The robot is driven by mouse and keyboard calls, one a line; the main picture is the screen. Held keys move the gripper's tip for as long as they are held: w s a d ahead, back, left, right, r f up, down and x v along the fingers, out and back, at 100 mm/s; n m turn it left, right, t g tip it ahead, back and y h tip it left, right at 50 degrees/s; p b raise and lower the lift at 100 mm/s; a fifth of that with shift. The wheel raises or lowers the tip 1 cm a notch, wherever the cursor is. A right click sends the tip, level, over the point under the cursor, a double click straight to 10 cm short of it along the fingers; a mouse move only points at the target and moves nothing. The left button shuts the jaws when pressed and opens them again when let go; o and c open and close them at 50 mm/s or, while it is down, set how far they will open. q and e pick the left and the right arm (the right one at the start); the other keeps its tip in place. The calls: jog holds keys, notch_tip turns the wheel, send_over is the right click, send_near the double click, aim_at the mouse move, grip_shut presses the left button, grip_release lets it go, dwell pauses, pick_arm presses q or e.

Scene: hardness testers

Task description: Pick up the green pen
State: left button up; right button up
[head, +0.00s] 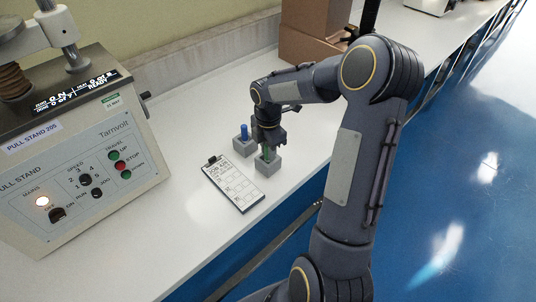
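The green pen (266,153) stands upright in a small grey block holder (267,166) on the white bench. My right gripper (267,143) points down right above it, with its fingers at the pen's upper part. The fingers hide the top of the pen, and I cannot tell whether they are closed on it. My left gripper is not in view.
A blue pen (244,131) stands in a second grey holder (244,147) just behind and left. A clipboard (233,184) lies in front. The pull stand machine (75,150) fills the left. A brown cardboard box (308,32) stands behind. The bench (190,225) is clear at the front.

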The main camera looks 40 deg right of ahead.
grip_shut()
jog(key=shift+r, duration=0.15)
jog(key=shift+r, duration=0.25)
notch_tip(320, 180, up, 2)
jog(key=shift+r, duration=0.15)
jog(key=s+a+r+b, duration=0.1)
jog(key=s+a+r, duration=0.8)
jog(key=a+r, duration=0.1)
jog(key=shift+s, duration=0.4)
